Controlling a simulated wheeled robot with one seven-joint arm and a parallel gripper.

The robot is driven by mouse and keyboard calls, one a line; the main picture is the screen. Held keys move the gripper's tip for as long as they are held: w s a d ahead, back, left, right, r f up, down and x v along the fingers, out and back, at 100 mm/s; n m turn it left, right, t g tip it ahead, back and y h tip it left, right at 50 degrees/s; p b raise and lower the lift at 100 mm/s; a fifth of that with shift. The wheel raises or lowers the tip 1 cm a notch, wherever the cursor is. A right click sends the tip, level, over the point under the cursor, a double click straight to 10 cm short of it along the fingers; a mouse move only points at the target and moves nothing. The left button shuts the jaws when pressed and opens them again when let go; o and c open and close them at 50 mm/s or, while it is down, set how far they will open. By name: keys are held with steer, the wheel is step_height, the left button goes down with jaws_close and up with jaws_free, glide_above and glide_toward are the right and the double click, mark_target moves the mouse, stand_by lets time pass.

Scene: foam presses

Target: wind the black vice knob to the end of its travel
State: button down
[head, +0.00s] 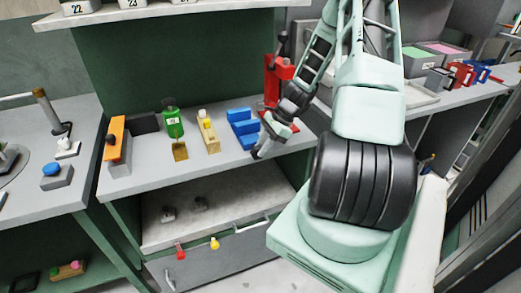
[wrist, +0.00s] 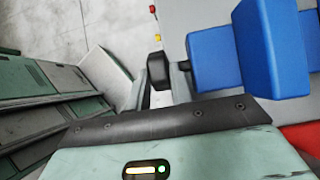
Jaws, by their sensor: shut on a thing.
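The blue vice (head: 243,133) stands on the grey bench top near its front right, with two raised blue blocks. In the wrist view its blue blocks (wrist: 272,50) fill the upper right. My gripper (head: 262,148) reaches down at the vice's right front side. In the wrist view a black piece, which looks like the vice knob (wrist: 158,70), sits between my two fingers. My gripper is shut on it, right beside the vice's near block. In the head view the knob is hidden by my gripper, and its turn cannot be read.
A red press (head: 272,82) stands close behind my gripper. A drawer (head: 225,262) and open shelf lie below.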

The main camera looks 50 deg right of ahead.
steer(key=t+y, duration=0.2)
steer(key=y, duration=0.1)
steer(key=d+f+y+b, duration=0.1)
steer(key=shift+s+t+y, duration=0.25)
steer(key=shift+t+y, duration=0.05)
steer(key=shift+t, duration=0.1)
stand_by(0.4)
steer(key=c, duration=1.2)
jaws_free()
steer(key=shift+c, duration=0.2)
steer(key=shift+a, duration=0.1)
